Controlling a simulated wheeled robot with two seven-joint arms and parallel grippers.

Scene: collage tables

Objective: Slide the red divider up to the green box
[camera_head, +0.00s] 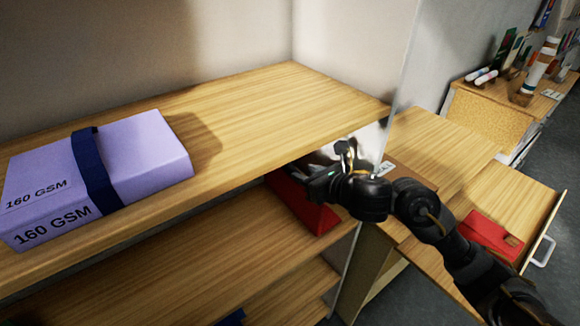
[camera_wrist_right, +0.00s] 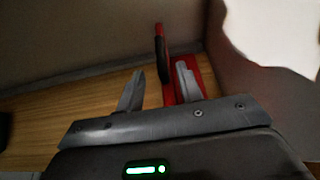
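The red divider (camera_head: 312,208) stands on the lower shelf board at its right end, partly hidden under the upper board. In the right wrist view the red divider (camera_wrist_right: 203,72) shows an upright part with a dark strip and a red part lower down. My right gripper (camera_wrist_right: 157,82) is open, reaching in under the upper board from the right. One finger is left of the upright part and the other is over the red, with no visible grip. I cannot make out the green box in either view. My left gripper is not in view.
A lilac box marked 160 GSM (camera_head: 130,160) with a dark blue strap sits on the upper shelf board (camera_head: 260,110). A side panel (camera_head: 384,50) bounds the shelf at the right. Beyond it, a red object (camera_head: 490,236) lies in an open drawer.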

